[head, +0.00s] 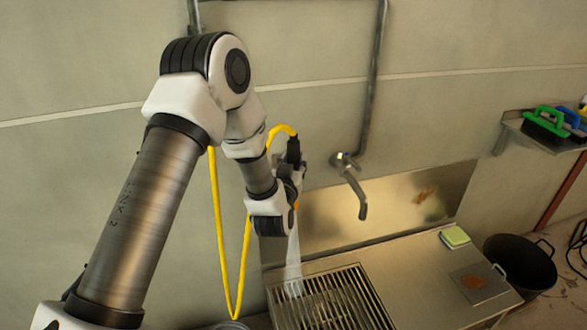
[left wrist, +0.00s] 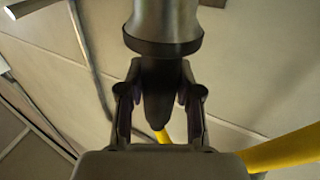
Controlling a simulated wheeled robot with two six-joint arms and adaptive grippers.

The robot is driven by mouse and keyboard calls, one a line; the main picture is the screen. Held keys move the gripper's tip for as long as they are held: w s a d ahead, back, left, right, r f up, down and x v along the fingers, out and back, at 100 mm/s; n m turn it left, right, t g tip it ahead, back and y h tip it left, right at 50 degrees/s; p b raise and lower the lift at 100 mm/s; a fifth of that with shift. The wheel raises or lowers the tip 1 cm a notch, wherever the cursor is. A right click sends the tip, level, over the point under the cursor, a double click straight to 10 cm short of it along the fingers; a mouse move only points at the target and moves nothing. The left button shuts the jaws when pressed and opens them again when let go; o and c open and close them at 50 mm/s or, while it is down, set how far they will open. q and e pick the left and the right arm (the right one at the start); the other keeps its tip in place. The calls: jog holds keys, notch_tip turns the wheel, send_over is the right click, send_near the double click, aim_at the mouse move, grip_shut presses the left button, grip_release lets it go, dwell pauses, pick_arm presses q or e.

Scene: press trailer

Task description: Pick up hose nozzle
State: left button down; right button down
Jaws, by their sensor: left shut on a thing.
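The hose nozzle (head: 293,149) is a dark piece at the end of a yellow hose (head: 219,230). My left gripper (head: 291,174) is shut on it and holds it in the air in front of the wall, above the sink counter. In the left wrist view, the nozzle (left wrist: 163,28) stands between the two fingers of my left gripper (left wrist: 159,98), with its grey flared end toward the top of the picture. A pale, see-through streak (head: 293,262) runs from below the gripper down to the grate. My right gripper is not in view.
Below are a metal grate (head: 330,300) and a steel counter (head: 415,270) with a yellow-green sponge (head: 455,237). A wall tap (head: 352,184) is close on the right. A black bucket (head: 522,262) and a brush shelf (head: 540,128) are farther right. The hose hangs in a loop beside my arm.

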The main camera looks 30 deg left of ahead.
pick_arm(q)
jog(key=shift+r, duration=0.15)
notch_tip(320, 180, up, 31)
jog(key=p, duration=1.2)
jog(key=shift+r, duration=0.2)
dwell(0.4)
jog(key=s+d+b, duration=0.1)
jog(key=s+d, duration=0.5)
jog(key=d, duration=0.1)
jog(key=shift+s+d, duration=0.25)
jog(key=shift+d, duration=0.1)
jog(key=shift+f, duration=0.1)
